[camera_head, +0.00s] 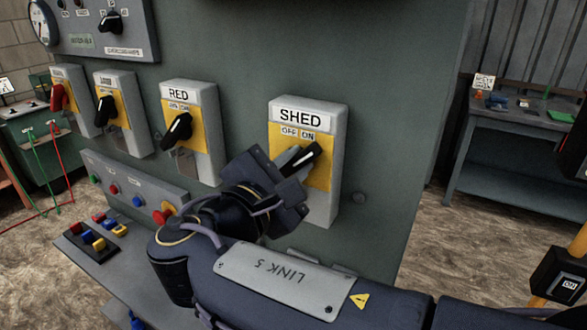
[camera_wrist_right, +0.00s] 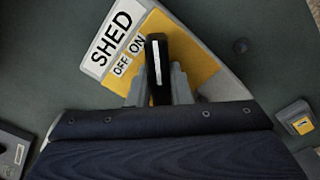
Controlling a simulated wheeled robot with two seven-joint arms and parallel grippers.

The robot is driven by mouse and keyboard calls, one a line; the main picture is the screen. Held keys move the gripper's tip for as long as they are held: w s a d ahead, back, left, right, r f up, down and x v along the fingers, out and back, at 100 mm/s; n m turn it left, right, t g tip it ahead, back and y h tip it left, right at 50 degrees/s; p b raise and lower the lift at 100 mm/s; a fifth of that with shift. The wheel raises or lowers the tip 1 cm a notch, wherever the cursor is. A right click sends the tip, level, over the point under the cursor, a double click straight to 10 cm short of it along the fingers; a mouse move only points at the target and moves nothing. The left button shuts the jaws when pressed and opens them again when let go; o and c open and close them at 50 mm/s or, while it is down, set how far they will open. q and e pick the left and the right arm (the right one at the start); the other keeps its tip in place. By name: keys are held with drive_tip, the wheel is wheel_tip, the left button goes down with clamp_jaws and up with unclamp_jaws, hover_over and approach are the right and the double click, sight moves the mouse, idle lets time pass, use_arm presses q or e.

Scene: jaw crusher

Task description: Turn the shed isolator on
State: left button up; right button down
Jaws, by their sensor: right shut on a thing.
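The shed isolator (camera_head: 316,208) is a grey box with a yellow plate, labelled SHED with OFF and ON marks, on the green-grey panel. Its black handle (camera_head: 301,159) has a white line and tilts up to the right, towards the ON mark. My right gripper (camera_head: 292,172) is at the handle, its fingers partly hidden by its own body. In the right wrist view the handle (camera_wrist_right: 157,68) stands between the two grey fingers (camera_wrist_right: 160,88), which are shut on it. The isolator (camera_wrist_right: 205,65) also shows there. My left gripper is not in view.
The RED isolator (camera_head: 203,128) and other isolators stand to the left on the same panel. Below them is a button panel (camera_head: 125,182) and a shelf with coloured blocks (camera_head: 93,238). A workbench (camera_head: 520,150) stands at the right. A yellow post with a switch box (camera_head: 559,277) is at the lower right.

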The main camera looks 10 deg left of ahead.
idle(0.4)
drive_tip(key=c, duration=1.3)
unclamp_jaws()
drive_tip(key=shift+s, duration=0.1)
drive_tip(key=v, duration=0.7)
drive_tip(key=shift+s+a+b, duration=0.15)
drive_tip(key=shift+s+b, duration=0.15)
drive_tip(key=shift+b, duration=0.1)
